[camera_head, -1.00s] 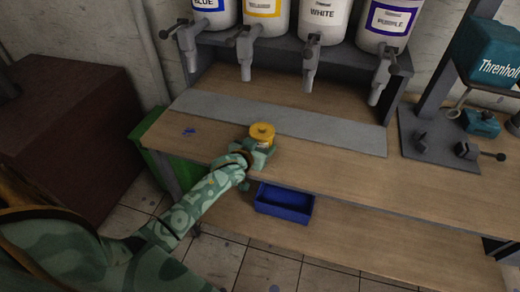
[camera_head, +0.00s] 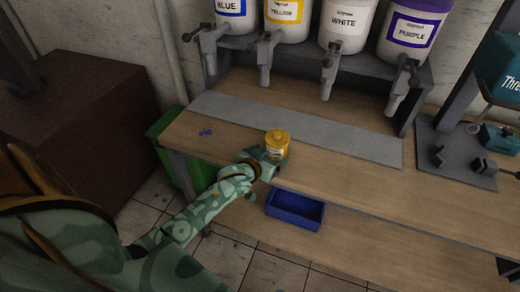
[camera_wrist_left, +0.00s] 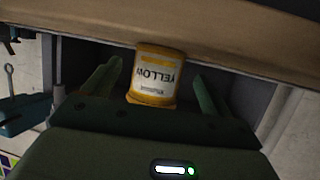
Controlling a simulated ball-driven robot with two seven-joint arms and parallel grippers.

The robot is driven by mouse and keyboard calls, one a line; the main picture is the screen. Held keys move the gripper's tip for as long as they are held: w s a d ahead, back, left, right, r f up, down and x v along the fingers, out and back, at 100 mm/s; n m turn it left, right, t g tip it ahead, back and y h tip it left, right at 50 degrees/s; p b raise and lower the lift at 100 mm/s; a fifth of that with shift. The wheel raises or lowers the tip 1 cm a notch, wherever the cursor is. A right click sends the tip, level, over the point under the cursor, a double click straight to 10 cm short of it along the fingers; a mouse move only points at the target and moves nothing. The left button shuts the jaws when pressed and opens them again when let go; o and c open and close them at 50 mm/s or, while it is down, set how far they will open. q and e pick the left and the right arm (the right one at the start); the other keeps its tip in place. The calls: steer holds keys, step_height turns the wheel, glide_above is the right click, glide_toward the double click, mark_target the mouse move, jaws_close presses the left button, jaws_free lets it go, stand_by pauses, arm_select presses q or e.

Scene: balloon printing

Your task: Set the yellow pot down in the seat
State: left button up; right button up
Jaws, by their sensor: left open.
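The yellow pot (camera_head: 277,145) stands upright on the wooden bench near its front edge. It also shows in the left wrist view, label upside down (camera_wrist_left: 155,76). My left gripper (camera_head: 271,161) is at the pot's near side and open. In the left wrist view its fingers (camera_wrist_left: 154,82) stand apart on either side of the pot, with gaps between them and the pot. The pot's base is hidden by the gripper in the head view. I cannot make out a distinct seat under the pot. My right gripper is not in view.
A grey strip (camera_head: 300,128) runs along the bench behind the pot. Taps of several paint containers (camera_head: 343,27) hang above it. A blue tray (camera_head: 295,208) sits lower, in front of the bench edge. A green bin (camera_head: 198,172) stands left.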

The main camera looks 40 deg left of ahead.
arm_select(q)
steer(key=p+v, duration=0.2)
steer(key=v, duration=0.6)
steer(key=shift+s, duration=0.3)
